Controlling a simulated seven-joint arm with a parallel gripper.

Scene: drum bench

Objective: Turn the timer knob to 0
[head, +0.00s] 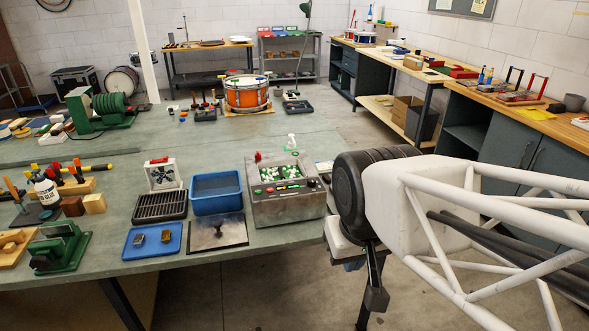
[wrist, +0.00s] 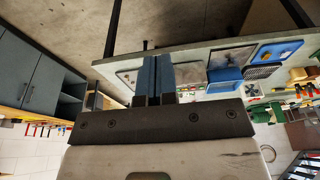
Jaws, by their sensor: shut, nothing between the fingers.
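A grey control box (head: 288,203) stands at the right end of the green bench, with a panel of small green and pale parts on its top and a red knob (head: 258,156) at its back left corner. I cannot tell which part is the timer knob, and no 0 mark is readable. In the wrist view my gripper (wrist: 155,62) has its two blue-grey fingers closed together and empty. It is apart from the box, off the bench's right end. The box is partly hidden behind the fingers there.
Left of the box are a blue bin (head: 216,194), a metal plate with a handle (head: 217,234), a black rack (head: 161,206) and a blue tray (head: 152,240). My arm fills the right side. The floor before the bench is clear.

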